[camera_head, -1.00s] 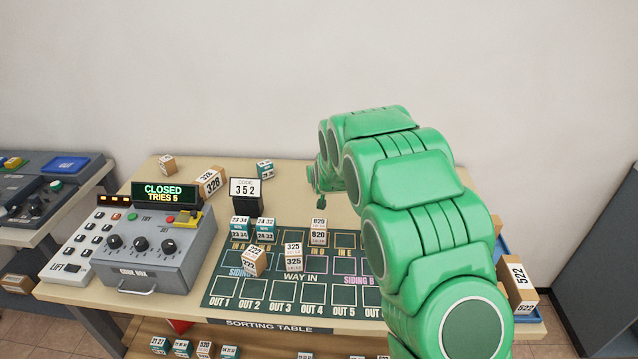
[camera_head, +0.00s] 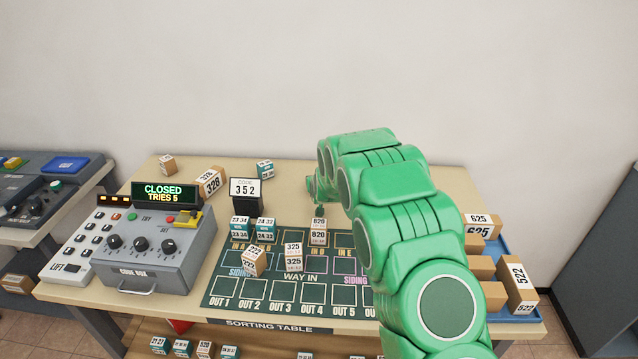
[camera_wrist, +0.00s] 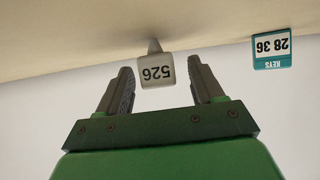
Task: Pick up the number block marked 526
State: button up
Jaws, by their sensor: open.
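The 526 block (camera_wrist: 156,72) shows upside down in the wrist view, with its pale marked face toward me. It appears between the two fingertips, with clear space on both sides; I cannot tell how far beyond the tips it sits. My gripper (camera_wrist: 162,64) is open and empty, its two dark fingers spread apart. In the head view my green arm reaches over the back of the table, and the 526 block does not show there. The gripper is mostly hidden behind the arm in that view.
A 28 36 keys block (camera_wrist: 272,50) is right of the 526 block in the wrist view. The sorting table (camera_head: 140,205) holds a code box (camera_head: 150,250), a 352 code stand (camera_head: 246,192) and several other blocks. A blue tray (camera_head: 527,319) with blocks is at the right edge.

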jog(key=shift+w+f, duration=0.2)
jog(key=shift+w, duration=0.15)
jog(key=c, duration=1.1)
jog(key=shift+o, duration=0.2)
jog(key=shift+r, duration=0.15)
